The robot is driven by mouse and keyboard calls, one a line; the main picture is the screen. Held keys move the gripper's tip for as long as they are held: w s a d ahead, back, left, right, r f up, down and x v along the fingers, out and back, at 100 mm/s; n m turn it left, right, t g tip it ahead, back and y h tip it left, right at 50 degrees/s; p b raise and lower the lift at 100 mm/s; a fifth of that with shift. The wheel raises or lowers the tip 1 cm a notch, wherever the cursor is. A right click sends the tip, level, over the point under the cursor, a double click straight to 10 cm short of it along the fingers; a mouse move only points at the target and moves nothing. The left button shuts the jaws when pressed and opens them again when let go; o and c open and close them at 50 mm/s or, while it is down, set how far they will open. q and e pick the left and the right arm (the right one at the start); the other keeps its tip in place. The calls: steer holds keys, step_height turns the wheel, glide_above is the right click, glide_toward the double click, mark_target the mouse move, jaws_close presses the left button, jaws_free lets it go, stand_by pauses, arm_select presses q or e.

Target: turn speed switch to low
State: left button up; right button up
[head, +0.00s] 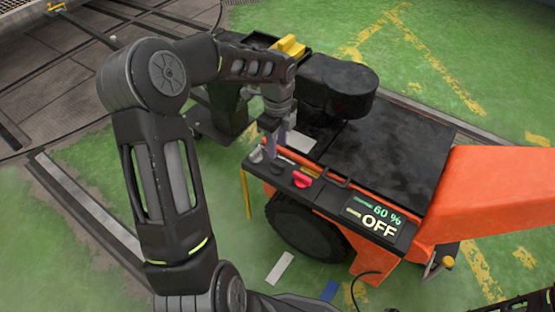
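A control panel (325,197) runs along the near edge of an orange and black rail vehicle. It carries a red knob (302,180), a small grey switch (256,155) at its left end, and a display (375,220) reading "60 %" and "OFF". I cannot read which control is the speed switch, or its setting. My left gripper (274,146) points down over the left end of the panel, close beside the grey switch. Its fingers are small and partly merge with the controls behind them, so contact and opening are unclear. My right gripper does not show.
The vehicle's black seat (338,88) and flat black deck (390,150) lie behind the panel. An orange body part (490,200) rises at the right. A yellow block (290,46) sits behind my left wrist.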

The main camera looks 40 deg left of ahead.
mark_target(277, 163)
arm_select(q)
step_height(277, 163, down, 7)
steer(key=shift+r+b, duration=0.1)
steer(key=shift+b, duration=1.05)
steer(key=shift+c, duration=0.5)
jaws_close()
